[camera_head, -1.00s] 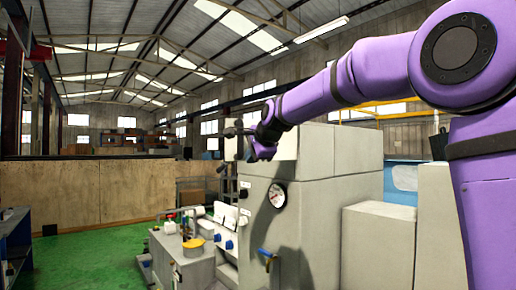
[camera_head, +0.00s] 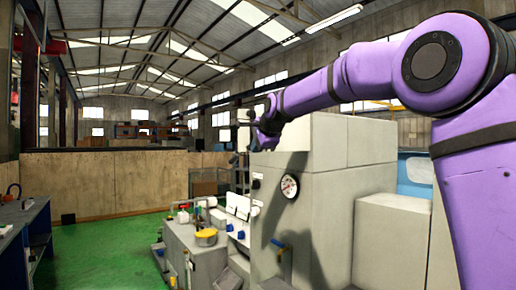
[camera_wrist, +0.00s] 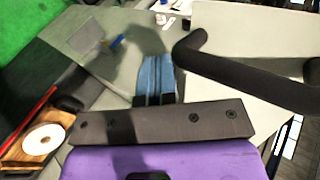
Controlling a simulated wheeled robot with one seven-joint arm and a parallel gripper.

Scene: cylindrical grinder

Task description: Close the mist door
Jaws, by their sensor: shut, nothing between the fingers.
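In the wrist view a thick dark bar handle (camera_wrist: 245,75) runs across a pale panel (camera_wrist: 245,30), which may be the mist door; I cannot tell for sure how far it is open. My gripper (camera_wrist: 157,62) has its blue fingers together and empty, just left of the handle's bent end; I cannot tell whether they touch it. In the head view my gripper (camera_head: 263,135) is small, at the top left edge of the pale grey machine (camera_head: 335,205). The door and its handle cannot be made out clearly there.
The machine front carries a round gauge (camera_head: 290,186) and a blue valve lever (camera_head: 278,243). A low unit with a yellow-topped pot (camera_head: 206,237) stands to its left. Green floor (camera_head: 100,250) is open at left, with a blue bench (camera_head: 30,235) at the far left edge.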

